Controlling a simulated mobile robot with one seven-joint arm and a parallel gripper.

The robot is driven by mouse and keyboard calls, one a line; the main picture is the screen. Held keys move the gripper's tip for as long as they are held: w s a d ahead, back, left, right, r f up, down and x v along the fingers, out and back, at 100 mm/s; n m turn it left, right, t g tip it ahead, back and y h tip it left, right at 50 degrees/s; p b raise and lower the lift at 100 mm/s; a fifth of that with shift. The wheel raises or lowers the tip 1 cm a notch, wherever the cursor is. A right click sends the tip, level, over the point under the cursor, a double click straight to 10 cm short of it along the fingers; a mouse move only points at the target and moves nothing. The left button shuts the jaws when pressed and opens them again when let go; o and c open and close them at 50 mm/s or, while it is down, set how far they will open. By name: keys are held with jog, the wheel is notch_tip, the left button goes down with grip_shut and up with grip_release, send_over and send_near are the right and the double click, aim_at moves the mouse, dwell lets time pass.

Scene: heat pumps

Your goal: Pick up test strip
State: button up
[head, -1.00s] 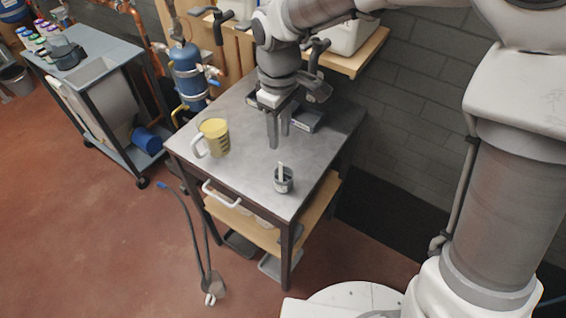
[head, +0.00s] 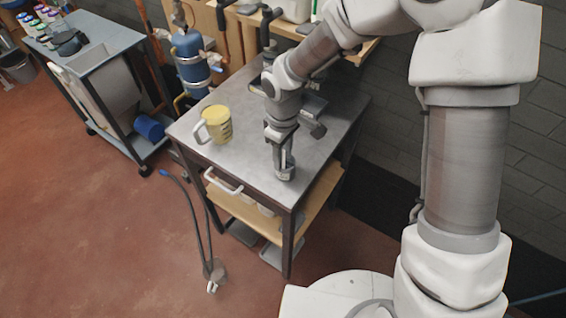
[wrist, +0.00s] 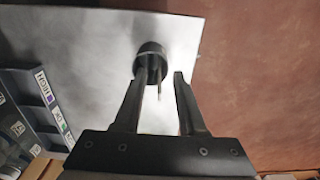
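The test strip is a thin pale strip standing in a small dark cup on the grey table. In the wrist view the strip (wrist: 158,88) shows nearly edge-on, between the two fingers of my gripper (wrist: 160,78). The cup (wrist: 150,52) is just beyond the fingertips, and it also shows in the head view (head: 285,174). My gripper (head: 282,158) points down right above the cup and is open, with a gap on both sides of the strip. In the head view the fingers partly hide the strip, so contact cannot be judged there.
A yellow-filled measuring jug (head: 217,124) stands on the table (head: 190,140), left of my gripper. A dark tray with labelled compartments (wrist: 45,95) lies on the table in the wrist view. A grey cart (head: 95,55) stands at the left.

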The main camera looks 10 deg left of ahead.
grip_shut()
jog(key=shift+r, duration=0.1)
